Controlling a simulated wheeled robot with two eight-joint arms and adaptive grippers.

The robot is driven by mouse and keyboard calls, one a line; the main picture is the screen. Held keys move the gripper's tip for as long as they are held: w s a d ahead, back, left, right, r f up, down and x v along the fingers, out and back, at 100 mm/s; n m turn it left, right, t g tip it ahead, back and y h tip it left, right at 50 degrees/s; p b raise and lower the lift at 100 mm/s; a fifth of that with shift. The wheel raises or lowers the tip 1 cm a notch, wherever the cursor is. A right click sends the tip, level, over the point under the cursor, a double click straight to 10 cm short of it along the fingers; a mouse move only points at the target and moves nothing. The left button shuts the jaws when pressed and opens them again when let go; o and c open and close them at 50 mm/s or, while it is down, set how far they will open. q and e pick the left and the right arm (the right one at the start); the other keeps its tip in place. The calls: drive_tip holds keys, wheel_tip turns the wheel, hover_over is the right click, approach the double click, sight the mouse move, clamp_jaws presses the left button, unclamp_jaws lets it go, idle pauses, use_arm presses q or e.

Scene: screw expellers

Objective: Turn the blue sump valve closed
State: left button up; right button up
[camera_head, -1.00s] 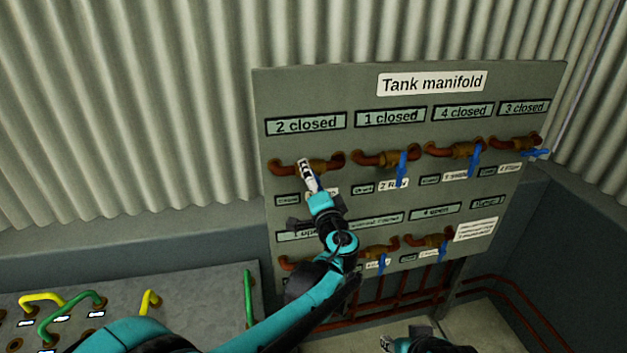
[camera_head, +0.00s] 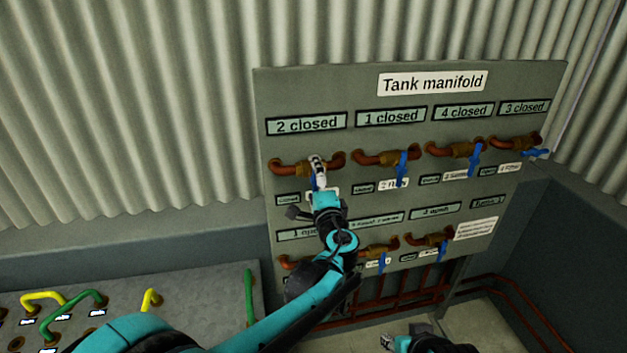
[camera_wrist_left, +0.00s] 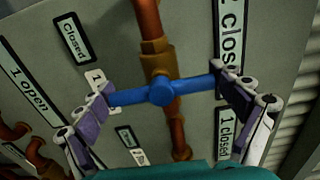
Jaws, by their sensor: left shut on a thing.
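The tank manifold panel (camera_head: 480,230) carries several brass valves with blue handles on copper pipes. My left gripper (camera_head: 317,163) is at the top left valve, below the display reading "2 closed" (camera_head: 306,124). In the left wrist view the gripper (camera_wrist_left: 163,90) is shut on that valve's blue handle (camera_wrist_left: 162,92), one finger at each end of the bar. The bar lies across the brass body (camera_wrist_left: 156,62) and pipe. In the head view the gripper hides most of this handle. I cannot read which valve is the sump one. My right gripper (camera_head: 390,342) shows partly at the bottom edge.
Other blue handles hang to the right, one under "1 closed" (camera_head: 401,168) and one under "4 closed" (camera_head: 474,160). More valves sit in the lower row, partly behind my left arm. A grey board with yellow and green hoses (camera_head: 68,306) is at the lower left.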

use_arm(q)
drive_tip(key=o, duration=0.8)
drive_tip(key=v, duration=1.2)
